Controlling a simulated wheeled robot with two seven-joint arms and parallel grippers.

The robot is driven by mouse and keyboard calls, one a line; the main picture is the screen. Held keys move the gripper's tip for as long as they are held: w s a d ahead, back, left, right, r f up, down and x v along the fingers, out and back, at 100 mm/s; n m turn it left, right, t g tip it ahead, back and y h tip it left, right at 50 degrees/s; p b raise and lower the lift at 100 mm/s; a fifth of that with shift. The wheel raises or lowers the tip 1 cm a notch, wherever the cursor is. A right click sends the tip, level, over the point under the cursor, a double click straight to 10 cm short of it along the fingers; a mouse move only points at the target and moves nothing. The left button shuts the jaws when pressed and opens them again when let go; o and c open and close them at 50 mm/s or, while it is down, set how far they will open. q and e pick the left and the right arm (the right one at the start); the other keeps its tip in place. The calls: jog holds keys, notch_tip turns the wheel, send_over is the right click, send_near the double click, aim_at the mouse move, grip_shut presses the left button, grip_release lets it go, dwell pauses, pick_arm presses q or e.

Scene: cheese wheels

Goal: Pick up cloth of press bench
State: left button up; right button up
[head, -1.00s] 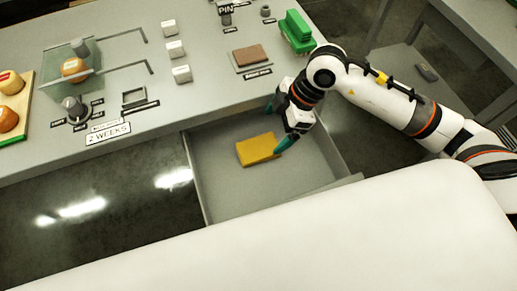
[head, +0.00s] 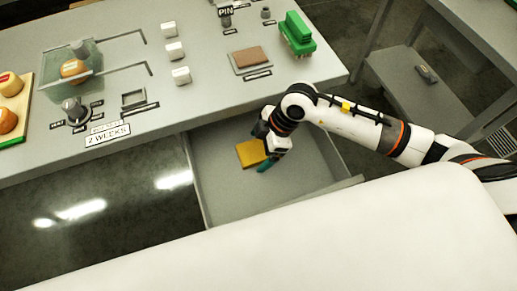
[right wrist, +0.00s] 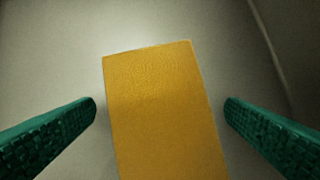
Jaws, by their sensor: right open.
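The yellow cloth (head: 250,153) lies flat in the open grey drawer (head: 225,205) under the bench (head: 210,95). My right gripper (head: 264,150) is down in the drawer over the cloth and hides its right part. In the right wrist view the cloth (right wrist: 165,110) lies between the two green fingers of my right gripper (right wrist: 160,110). The fingers are open, with a gap on each side of the cloth. My left gripper is in neither view.
The drawer's walls surround the cloth, and the bench edge overhangs its back. On the bench top are a brown pad (head: 250,57), a green brush-like object (head: 297,34), several white blocks (head: 175,51) and a clear box (head: 72,70) with a cheese wheel (head: 74,69) inside.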

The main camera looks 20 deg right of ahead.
aim_at(261, 149)
jog(key=shift+f, duration=0.15)
jog(key=shift+c, duration=0.7)
jog(key=c, duration=0.9)
notch_tip(261, 149, up, 18)
jog(key=p, duration=0.1)
jog(key=shift+r, duration=0.2)
jog(key=shift+o, duration=1.1)
jog(key=shift+c, duration=0.7)
